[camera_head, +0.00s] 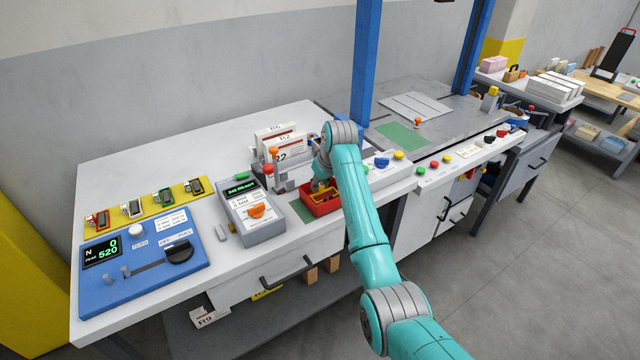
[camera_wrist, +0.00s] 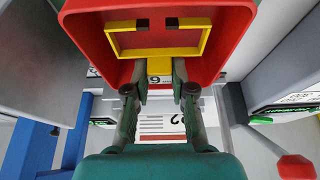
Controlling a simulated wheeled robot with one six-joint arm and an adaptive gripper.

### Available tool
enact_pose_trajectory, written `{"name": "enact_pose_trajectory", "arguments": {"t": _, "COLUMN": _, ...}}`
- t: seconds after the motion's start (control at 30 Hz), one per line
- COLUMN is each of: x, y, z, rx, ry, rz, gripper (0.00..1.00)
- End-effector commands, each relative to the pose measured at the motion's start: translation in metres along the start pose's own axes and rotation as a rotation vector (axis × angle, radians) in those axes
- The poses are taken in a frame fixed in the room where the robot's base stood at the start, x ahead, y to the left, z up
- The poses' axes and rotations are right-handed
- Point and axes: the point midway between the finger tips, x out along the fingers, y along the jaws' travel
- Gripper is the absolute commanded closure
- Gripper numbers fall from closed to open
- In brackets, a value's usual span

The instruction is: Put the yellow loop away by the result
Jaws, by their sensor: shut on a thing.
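The yellow loop (camera_wrist: 157,46) is a rectangular yellow frame with a block-like tab, seen in the wrist view at the red tray (camera_wrist: 80,22). My gripper (camera_wrist: 158,80) is shut on the loop's yellow tab. In the head view the red tray (camera_head: 308,206) stands near the bench's front edge, with my gripper (camera_head: 322,184) over it and partly hiding it. Whether the loop touches the tray floor cannot be told. A blue tester (camera_head: 150,275) at the left has a display (camera_head: 102,250) reading N 0 and 520.
A yellow strip (camera_head: 148,206) behind the blue tester carries several small coloured pieces. A grey device (camera_head: 264,232) with an orange knob stands left of the tray. White cards (camera_head: 276,140) stand behind it. A blue post (camera_head: 364,70) rises behind my arm. The rear-left bench top is clear.

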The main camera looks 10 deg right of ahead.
Motion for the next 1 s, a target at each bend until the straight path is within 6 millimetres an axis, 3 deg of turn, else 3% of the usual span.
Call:
{"name": "enact_pose_trajectory", "arguments": {"t": 0.5, "x": 0.0101, "y": -0.0001, "z": 0.0043, "rx": 0.0, "ry": 0.0, "rz": 0.0, "gripper": 1.0}}
{"name": "enact_pose_trajectory", "arguments": {"t": 0.53, "x": 0.0102, "y": -0.0001, "z": 0.0044, "rx": 0.0, "ry": -0.001, "rz": 0.0, "gripper": 0.69}}
{"name": "enact_pose_trajectory", "arguments": {"t": 0.6, "x": 0.0101, "y": -0.0001, "z": 0.0044, "rx": 0.0, "ry": -0.001, "rz": 0.0, "gripper": 0.51}}
{"name": "enact_pose_trajectory", "arguments": {"t": 1.0, "x": 0.0056, "y": 0.0, "z": 0.0022, "rx": 0.0, "ry": 0.0, "rz": 0.0, "gripper": 0.51}}
